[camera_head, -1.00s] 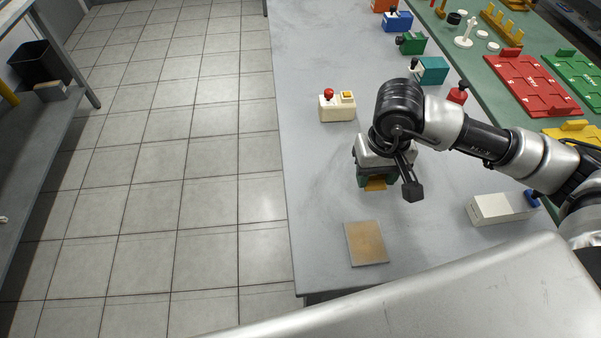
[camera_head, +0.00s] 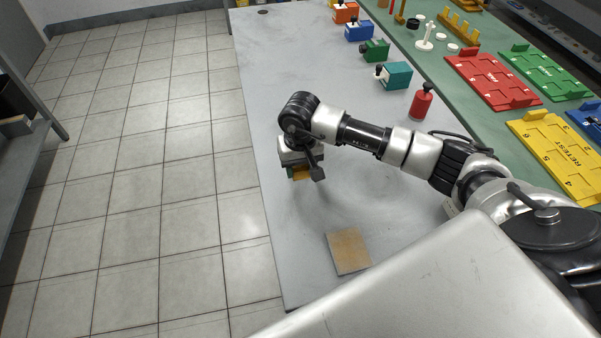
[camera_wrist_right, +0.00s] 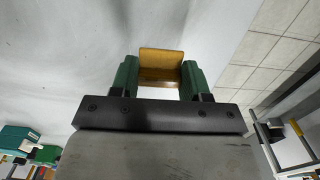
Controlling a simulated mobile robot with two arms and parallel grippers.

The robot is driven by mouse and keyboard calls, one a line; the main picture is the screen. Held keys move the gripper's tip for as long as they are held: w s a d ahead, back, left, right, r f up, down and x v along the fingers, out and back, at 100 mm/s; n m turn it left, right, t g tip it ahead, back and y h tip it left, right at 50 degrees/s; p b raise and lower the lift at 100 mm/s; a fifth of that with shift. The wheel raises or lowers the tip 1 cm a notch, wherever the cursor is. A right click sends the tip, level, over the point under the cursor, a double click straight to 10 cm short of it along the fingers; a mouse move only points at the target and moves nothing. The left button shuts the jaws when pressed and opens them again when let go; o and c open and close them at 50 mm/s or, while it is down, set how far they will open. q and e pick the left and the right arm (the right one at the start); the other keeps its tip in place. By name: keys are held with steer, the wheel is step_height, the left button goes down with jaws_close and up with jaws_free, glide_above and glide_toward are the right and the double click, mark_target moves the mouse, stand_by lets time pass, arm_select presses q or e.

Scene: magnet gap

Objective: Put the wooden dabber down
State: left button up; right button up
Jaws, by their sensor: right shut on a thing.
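My right gripper (camera_head: 299,171) points down over the grey table (camera_head: 340,210), close to its left edge. Its green fingers are shut on the wooden dabber (camera_wrist_right: 161,62), a yellow-brown block that shows between the fingertips in the right wrist view. In the head view only a small orange-yellow part of the dabber (camera_head: 302,175) shows below the wrist. I cannot tell whether it touches the table. My left gripper is not in view.
A flat tan square plate (camera_head: 348,251) lies on the table nearer to me. A red bottle-like object (camera_head: 421,104) and a teal box (camera_head: 394,76) stand beyond the arm. Red (camera_head: 492,82) and yellow trays (camera_head: 556,155) lie on the green strip at right. Bare table surrounds the gripper.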

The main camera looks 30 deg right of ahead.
mark_target(300, 172)
step_height(300, 172, down, 3)
steer(key=shift+f, duration=0.1)
steer(key=shift+f, duration=0.2)
steer(key=o, duration=0.9)
steer(key=shift+r, duration=0.1)
steer(key=shift+c, duration=0.2)
steer(key=shift+r, duration=0.1)
